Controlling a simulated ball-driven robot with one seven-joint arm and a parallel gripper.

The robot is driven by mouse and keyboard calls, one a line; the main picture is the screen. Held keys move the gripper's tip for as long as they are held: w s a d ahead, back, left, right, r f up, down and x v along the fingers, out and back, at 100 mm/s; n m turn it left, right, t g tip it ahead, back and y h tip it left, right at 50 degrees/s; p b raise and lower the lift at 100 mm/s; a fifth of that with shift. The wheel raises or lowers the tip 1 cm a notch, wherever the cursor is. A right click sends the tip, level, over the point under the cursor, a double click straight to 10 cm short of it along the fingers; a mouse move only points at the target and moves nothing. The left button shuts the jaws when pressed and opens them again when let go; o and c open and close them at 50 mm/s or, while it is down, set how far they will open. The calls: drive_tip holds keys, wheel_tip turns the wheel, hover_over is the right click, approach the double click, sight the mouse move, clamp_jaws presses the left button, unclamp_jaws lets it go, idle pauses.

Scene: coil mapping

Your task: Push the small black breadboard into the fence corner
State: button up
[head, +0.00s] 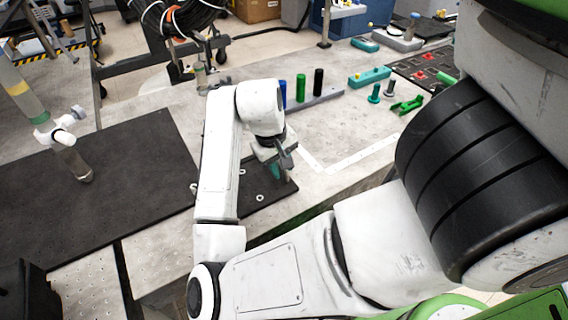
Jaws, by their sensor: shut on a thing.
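The small black breadboard (262,198) lies flat on the grey table near its front edge, partly hidden behind my arm. Small pale rings show on it. My gripper (284,161) is above the breadboard's far side, pointing down, shut on a small teal piece (279,174) that is mostly hidden. I cannot tell whether this piece touches the breadboard. A thin white L-shaped border (322,169), which looks like the fence corner, lies to the right of the gripper, apart from the breadboard.
Blue, green and black cylinders (301,88) stand on a grey strip behind. Teal blocks (369,77) and a green clip (407,105) lie at back right. Table inside the white border is clear.

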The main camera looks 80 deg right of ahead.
drive_tip(key=o, duration=0.4)
drive_tip(key=shift+w+a, duration=0.1)
drive_tip(key=shift+w, duration=0.15)
drive_tip(key=shift+o, duration=0.2)
drive_tip(key=shift+s, duration=0.1)
wheel_tip(320, 180, up, 10)
drive_tip(key=w+a+p, duration=0.1)
drive_tip(key=p, duration=0.1)
drive_tip(key=shift+w+a+r, duration=0.15)
drive_tip(key=shift+w+r, duration=0.1)
